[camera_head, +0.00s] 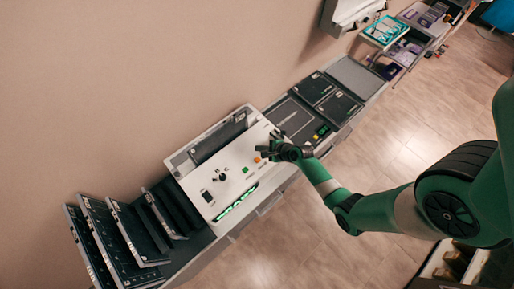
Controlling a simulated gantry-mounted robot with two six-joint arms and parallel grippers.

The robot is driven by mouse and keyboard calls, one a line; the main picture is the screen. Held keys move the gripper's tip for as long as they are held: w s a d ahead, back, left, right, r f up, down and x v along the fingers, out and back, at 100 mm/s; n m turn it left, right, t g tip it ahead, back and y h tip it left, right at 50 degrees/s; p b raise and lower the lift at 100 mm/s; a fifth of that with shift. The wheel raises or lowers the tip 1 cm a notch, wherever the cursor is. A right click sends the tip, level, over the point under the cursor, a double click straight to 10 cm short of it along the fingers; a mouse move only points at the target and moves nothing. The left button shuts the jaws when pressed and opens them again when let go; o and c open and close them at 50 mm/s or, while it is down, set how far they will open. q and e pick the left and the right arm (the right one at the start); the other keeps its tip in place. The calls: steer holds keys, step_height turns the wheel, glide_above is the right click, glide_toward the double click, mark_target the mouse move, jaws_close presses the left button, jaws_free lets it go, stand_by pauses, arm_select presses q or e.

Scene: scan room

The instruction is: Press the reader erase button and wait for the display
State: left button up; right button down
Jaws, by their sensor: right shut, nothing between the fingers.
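The reader (232,187) is a white console on the counter at the middle of the head view. Its top carries an orange button (257,160), a green button (245,170) and a dark knob (222,177). Its labels are too small to read, so I cannot tell which button is erase. A small dark panel (207,196), perhaps the display, is at its left, and a green-lit strip (236,204) runs along its front. My right gripper (266,150) is shut and empty at the reader's right end, close to the orange button; contact cannot be told. My left gripper is not in view.
Several dark upright panels (128,232) stand in a rack left of the reader. Dark flat cassettes (339,106) and a small unit with a lit screen (322,130) lie to its right. A teal-framed tray (384,31) is farther back. The floor (400,135) in front is clear.

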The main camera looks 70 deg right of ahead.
steer(key=b, duration=0.7)
glide_above(260, 161)
step_height(260, 161, down, 7)
steer(key=shift+d+f, duration=0.1)
steer(key=shift+f, duration=0.1)
steer(key=shift+f+b, duration=0.65)
steer(key=shift+f, duration=0.1)
stand_by(0.8)
steer(key=shift+f, duration=0.3)
steer(key=shift+f+b, duration=0.55)
steer(key=shift+b, duration=0.05)
stand_by(0.5)
steer(key=shift+r, duration=0.15)
steer(key=shift+r+p, duration=0.8)
steer(key=shift+p, duration=0.25)
